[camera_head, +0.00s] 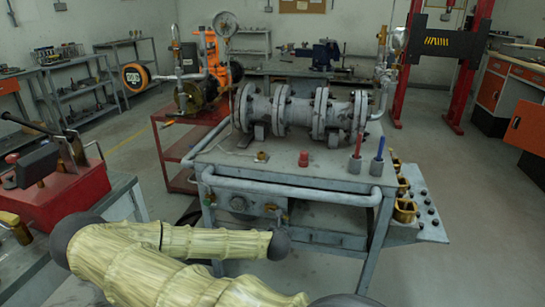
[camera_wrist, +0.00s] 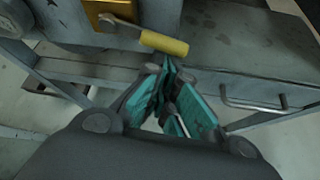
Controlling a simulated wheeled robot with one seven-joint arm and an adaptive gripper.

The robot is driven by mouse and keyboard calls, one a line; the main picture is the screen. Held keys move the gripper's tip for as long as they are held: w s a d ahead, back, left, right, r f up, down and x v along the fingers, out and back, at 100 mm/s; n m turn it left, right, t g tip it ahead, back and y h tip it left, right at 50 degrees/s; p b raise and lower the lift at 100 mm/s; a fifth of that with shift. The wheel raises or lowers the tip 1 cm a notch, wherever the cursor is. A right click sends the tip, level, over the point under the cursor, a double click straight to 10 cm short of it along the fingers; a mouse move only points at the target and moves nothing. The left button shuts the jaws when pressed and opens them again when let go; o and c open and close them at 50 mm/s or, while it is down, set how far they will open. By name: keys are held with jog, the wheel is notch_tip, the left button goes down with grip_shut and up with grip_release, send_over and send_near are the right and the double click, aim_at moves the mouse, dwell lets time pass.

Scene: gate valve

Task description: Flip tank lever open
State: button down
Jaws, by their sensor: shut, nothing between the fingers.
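In the wrist view a lever with a yellow cylindrical grip (camera_wrist: 164,43) extends sideways on a thin grey arm from a brass-coloured block (camera_wrist: 110,11). My gripper (camera_wrist: 170,72), with teal-lined fingers, is shut and empty just below the yellow grip. In the head view my pale-sleeved arm fills the foreground and my gripper is not visible. I cannot surely match this lever to one in the head view.
The wrist view shows a grey metal frame and a bar handle (camera_wrist: 255,105) at right. The head view shows a grey workbench (camera_head: 300,185) bearing flanged pipework (camera_head: 300,108), a red tank (camera_head: 60,205) at left, and open floor (camera_head: 470,170) at right.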

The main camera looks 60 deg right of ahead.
jog(key=shift+w+a+r+p, duration=0.15)
jog(key=shift+w+p, duration=0.05)
jog(key=shift+w, duration=0.25)
jog(key=shift+w+a+r+p, duration=0.1)
jog(key=shift+w+r+p, duration=0.05)
jog(key=shift+w, duration=0.25)
jog(key=shift+f, duration=0.1)
notch_tip(320, 180, down, 4)
jog(key=a+b, duration=0.1)
jog(key=b, duration=0.2)
jog(key=p+v, duration=0.2)
jog(key=v, duration=0.8)
jog(key=shift+w, duration=0.3)
